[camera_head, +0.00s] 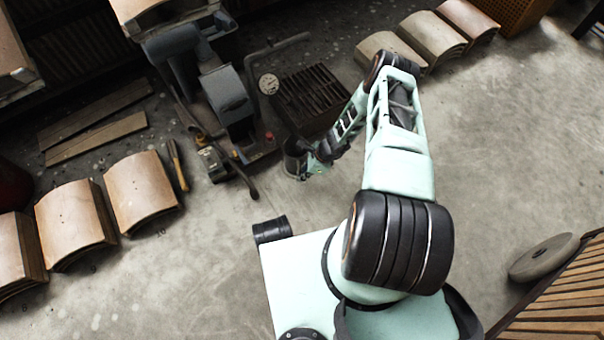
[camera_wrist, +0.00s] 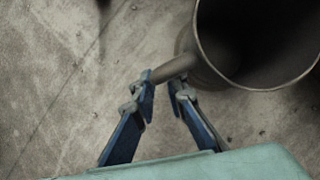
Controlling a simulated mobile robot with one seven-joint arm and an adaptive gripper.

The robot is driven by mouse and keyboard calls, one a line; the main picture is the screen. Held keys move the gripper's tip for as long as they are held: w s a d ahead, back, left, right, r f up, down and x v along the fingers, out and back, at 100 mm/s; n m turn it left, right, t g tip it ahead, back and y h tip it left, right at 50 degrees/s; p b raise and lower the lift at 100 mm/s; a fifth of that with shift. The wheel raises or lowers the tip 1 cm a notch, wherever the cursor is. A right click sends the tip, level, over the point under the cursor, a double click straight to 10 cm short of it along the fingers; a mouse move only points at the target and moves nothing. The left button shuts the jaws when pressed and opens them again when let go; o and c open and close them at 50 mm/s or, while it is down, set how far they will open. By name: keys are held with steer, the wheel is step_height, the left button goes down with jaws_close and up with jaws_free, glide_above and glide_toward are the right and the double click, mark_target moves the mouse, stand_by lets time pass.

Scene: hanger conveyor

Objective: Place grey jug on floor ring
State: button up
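The grey jug (camera_head: 295,158) shows small in the head view, at the end of my arm, partly hidden by my gripper. In the wrist view the jug (camera_wrist: 225,75) fills the upper right, its round open mouth facing the camera and its handle pointing left. My gripper (camera_wrist: 163,88) has its blue fingers drawn in to a narrow gap at the handle and appears shut on it. In the head view my gripper (camera_head: 312,168) is at the jug's right side. I cannot tell whether the jug touches the floor. I cannot make out a floor ring.
A dark machine (camera_head: 228,100) with a gauge and a slatted grate (camera_head: 312,92) stand just beyond the jug. Stacks of curved tiles (camera_head: 142,192) lie left and more (camera_head: 430,40) at the top right. A round disc (camera_head: 543,257) lies near slatted wood at right. Floor right of my arm is clear.

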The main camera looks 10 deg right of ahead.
steer(key=o, duration=0.3)
steer(key=shift+r, duration=0.1)
steer(key=p+v, duration=0.4)
steer(key=v, duration=0.8)
steer(key=shift+p, duration=0.3)
